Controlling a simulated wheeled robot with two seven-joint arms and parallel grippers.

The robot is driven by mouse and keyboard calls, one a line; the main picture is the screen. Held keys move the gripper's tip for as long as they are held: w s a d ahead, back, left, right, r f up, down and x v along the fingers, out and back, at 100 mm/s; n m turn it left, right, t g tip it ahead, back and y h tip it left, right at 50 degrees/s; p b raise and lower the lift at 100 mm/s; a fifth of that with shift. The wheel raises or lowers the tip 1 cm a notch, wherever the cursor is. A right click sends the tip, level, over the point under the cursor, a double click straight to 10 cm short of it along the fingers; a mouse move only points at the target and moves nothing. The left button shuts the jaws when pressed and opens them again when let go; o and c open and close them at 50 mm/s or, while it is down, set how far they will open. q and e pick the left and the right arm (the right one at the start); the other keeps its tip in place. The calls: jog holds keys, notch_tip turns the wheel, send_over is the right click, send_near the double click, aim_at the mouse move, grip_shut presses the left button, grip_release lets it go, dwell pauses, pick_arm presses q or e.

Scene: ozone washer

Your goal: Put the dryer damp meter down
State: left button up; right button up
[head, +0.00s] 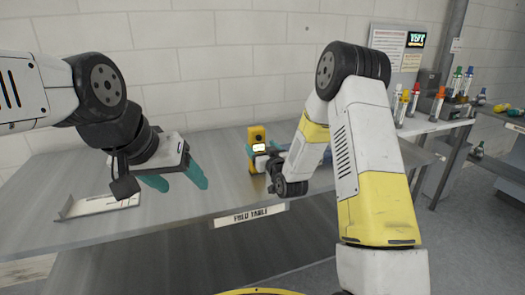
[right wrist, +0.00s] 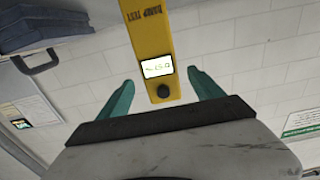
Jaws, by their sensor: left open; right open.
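The dryer damp meter (head: 257,139) is yellow with a small lit display. It stands upright on the grey table (head: 225,207) near the middle of the head view. My right gripper (head: 262,160) is at the meter, partly hidden by its own wrist. In the right wrist view the meter (right wrist: 152,45) lies between the two teal fingers of my right gripper (right wrist: 158,95), with a gap on each side. My left gripper (head: 178,182) is open and empty above the left part of the table.
A pale tray (head: 95,206) lies on the table's left, below my left gripper. A dark blue item (head: 327,156) is partly hidden behind my right arm. Several coloured bottles (head: 438,100) stand at right. The table's front middle is clear.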

jog(key=s+d+r+m+g+h, duration=0.1)
jog(key=s+d+r+g+h, duration=0.2)
jog(key=s+r, duration=0.35)
jog(key=s+d+r+g, duration=0.2)
jog(key=s+d+r, duration=0.3)
jog(key=s, duration=0.3)
jog(key=s+d+r+m+g, duration=0.1)
jog(key=s+g, duration=0.2)
jog(key=s, duration=0.9)
jog(key=s+d+m+g, duration=0.1)
jog(key=s+d+g, duration=0.1)
jog(key=s, duration=1.1)
jog(key=shift+s+d+r+g, duration=0.3)
jog(key=shift+r+g, duration=0.1)
jog(key=shift+g, duration=0.1)
